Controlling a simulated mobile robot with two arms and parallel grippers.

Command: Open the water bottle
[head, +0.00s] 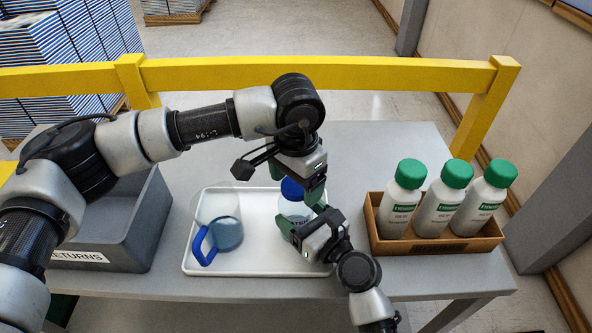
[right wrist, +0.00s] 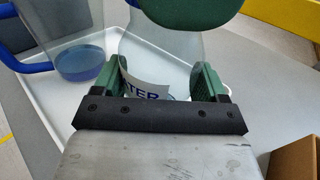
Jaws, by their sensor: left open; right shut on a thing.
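The water bottle (head: 291,208) is clear with a blue cap (head: 291,189) and stands upright on the white tray (head: 256,262). My right gripper (head: 306,220) is shut on the bottle's body from the front right. In the right wrist view, its green fingers (right wrist: 165,82) flank the bottle (right wrist: 155,48), whose label partly reads "TER". My left gripper (head: 295,178) is open at the blue cap, coming from above, and hides part of it. I cannot tell whether its fingers touch the cap. A large green shape, apparently a left finger, covers the bottle's top in the right wrist view.
A clear jug (head: 218,223) with a blue handle and bluish liquid stands left on the tray. A grey returns bin (head: 125,240) is at the left. A wooden crate (head: 440,246) holds three green-capped bottles (head: 447,200) at the right. A yellow rail (head: 400,72) runs behind the table.

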